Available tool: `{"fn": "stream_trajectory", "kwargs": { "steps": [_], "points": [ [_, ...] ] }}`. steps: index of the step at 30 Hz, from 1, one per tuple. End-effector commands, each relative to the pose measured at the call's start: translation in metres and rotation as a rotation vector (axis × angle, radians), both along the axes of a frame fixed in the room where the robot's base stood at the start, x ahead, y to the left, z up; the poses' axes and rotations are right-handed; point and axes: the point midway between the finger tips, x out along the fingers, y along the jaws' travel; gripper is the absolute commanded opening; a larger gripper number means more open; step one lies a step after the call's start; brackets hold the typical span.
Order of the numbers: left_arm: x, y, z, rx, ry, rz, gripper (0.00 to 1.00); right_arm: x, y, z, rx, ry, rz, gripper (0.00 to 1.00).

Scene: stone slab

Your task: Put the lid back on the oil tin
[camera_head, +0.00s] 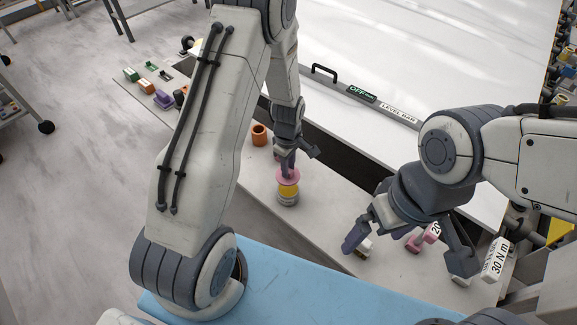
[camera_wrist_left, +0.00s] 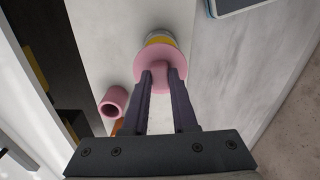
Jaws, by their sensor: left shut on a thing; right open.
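The oil tin (camera_head: 288,198), a short grey and yellow can, stands on the grey ledge in the head view. It shows partly in the left wrist view (camera_wrist_left: 162,37), behind the lid. The pink lid (camera_head: 289,176) is over the tin's top; I cannot tell whether it touches. My left gripper (camera_head: 287,168) points down and is shut on the lid's knob, with the lid's disc (camera_wrist_left: 160,58) beyond the fingertips in the left wrist view. My right gripper (camera_head: 407,252) is open over the ledge to the right, away from the tin.
An orange cup (camera_head: 260,135) stands behind the tin. A pink cup (camera_wrist_left: 113,102) shows beside my left fingers. A pink weight marked 20 (camera_head: 430,233) and a white 30 Nm block (camera_head: 495,259) lie near my right gripper. A blue mat (camera_head: 300,285) is in front.

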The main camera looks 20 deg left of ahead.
Motion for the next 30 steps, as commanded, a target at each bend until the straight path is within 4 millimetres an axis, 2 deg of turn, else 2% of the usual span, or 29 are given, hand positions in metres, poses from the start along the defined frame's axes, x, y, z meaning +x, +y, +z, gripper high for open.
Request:
{"fn": "stream_trajectory", "kwargs": {
  "steps": [8, 21, 30],
  "points": [
    [0.0, -0.001, -0.017, 0.0, 0.0, 0.0, 0.0, 0.0, 0.0, -0.014, 0.0, 0.0, 0.001, 1.0],
    [0.0, -0.001, -0.058, 0.0, 0.001, -0.002, 0.0, 0.0, 0.0, -0.046, 0.0, 0.0, 0.002, 1.0],
    [0.0, -0.001, -0.063, 0.0, 0.0, -0.002, 0.0, 0.0, 0.0, -0.05, 0.0, 0.0, 0.002, 1.0]
  ]
}}
